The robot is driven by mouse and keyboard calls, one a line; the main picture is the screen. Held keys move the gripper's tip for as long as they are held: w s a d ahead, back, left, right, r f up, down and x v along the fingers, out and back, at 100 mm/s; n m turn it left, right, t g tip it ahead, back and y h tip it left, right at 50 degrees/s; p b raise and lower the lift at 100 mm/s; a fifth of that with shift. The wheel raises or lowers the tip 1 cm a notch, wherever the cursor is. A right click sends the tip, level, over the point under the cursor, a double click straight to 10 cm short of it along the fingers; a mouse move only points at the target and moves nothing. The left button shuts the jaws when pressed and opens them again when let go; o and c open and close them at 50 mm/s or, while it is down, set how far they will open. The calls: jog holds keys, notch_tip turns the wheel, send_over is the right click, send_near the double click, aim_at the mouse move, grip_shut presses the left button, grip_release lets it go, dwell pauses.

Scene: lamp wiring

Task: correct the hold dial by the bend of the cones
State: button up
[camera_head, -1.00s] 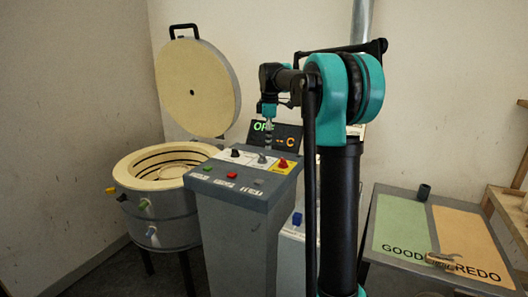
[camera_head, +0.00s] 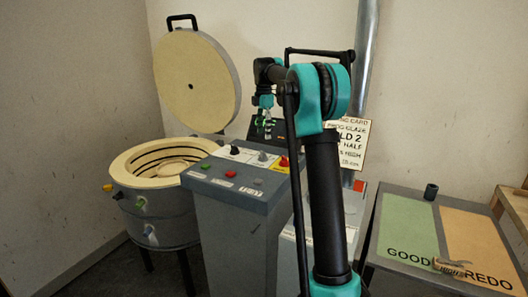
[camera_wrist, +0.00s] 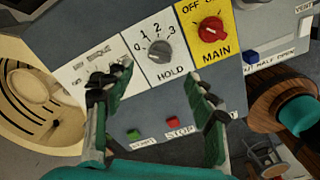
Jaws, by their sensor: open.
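The hold dial (camera_wrist: 160,50) is a grey knob on a white plate marked 0 to 3 in the wrist view; where its pointer stands is unclear. In the head view it (camera_head: 263,156) sits on the sloping control box (camera_head: 240,215). My gripper (camera_wrist: 155,92) is open and empty, its fingers spread on either side below the dial, apparently without touching it. In the head view my gripper (camera_head: 265,128) hangs above the panel. A small tan, pale piece (camera_head: 452,264) lies between GOOD and REDO; whether it is the cones is unclear.
A red MAIN knob (camera_wrist: 211,29) stands close right of the dial. Another knob is partly behind my left finger. Green START (camera_wrist: 133,134) and red STOP (camera_wrist: 172,122) buttons lie below. The open kiln (camera_head: 160,205) stands left. A card (camera_head: 352,140) reading "LD 2" is partly covered.

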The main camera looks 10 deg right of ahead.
aim_at(263, 156)
notch_tip(263, 156, down, 9)
jog(key=shift+f, duration=0.2)
dwell(0.3)
jog(key=c, duration=1.2)
